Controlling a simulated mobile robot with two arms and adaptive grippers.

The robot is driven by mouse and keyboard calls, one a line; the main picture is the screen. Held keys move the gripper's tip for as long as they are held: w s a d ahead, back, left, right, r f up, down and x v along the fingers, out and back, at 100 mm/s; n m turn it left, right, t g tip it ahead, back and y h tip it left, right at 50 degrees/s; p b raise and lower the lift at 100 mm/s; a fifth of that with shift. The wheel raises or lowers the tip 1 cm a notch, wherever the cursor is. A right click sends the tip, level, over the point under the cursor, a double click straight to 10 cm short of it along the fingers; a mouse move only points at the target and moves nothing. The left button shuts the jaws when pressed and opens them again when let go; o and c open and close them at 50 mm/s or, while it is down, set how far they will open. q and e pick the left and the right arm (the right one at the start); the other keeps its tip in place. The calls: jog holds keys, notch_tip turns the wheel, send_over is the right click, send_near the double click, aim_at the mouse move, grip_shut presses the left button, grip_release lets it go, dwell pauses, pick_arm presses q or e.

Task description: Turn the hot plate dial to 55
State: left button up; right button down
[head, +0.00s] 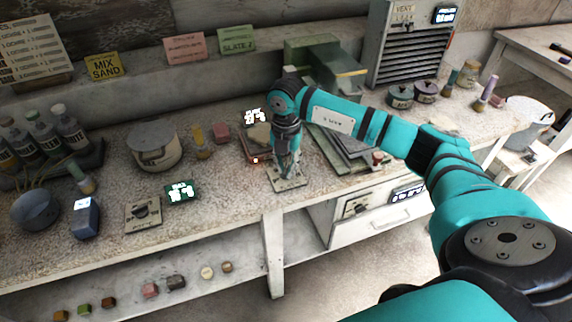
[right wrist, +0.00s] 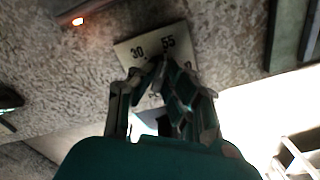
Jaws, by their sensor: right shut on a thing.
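The dial plate (head: 299,183) is a pale square near the bench's front edge. In the right wrist view the plate (right wrist: 128,50) shows the marks 30 and 55, with another mark partly covered at its right. My right gripper (head: 288,174) points down over the plate and is shut on the dial; it also shows in the right wrist view (right wrist: 160,72). The fingers hide the dial, so I cannot read where its pointer stands. A small orange light (head: 255,160) glows just left of the gripper, beside a lit display (head: 254,116) farther back. My left gripper is not in view.
Another dial plate (head: 142,214) and a green display (head: 181,191) stand to the left, with a lidded pot (head: 153,146) behind them. Dark flat panels (head: 338,148) lie right of the gripper. A drawer unit (head: 372,216) is below the bench.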

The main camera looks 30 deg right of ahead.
aim_at(286, 168)
jog(key=shift+w+r, duration=0.1)
jog(key=c, duration=1.4)
grip_release()
notch_tip(286, 168, up, 12)
jog(key=shift+f, duration=0.1)
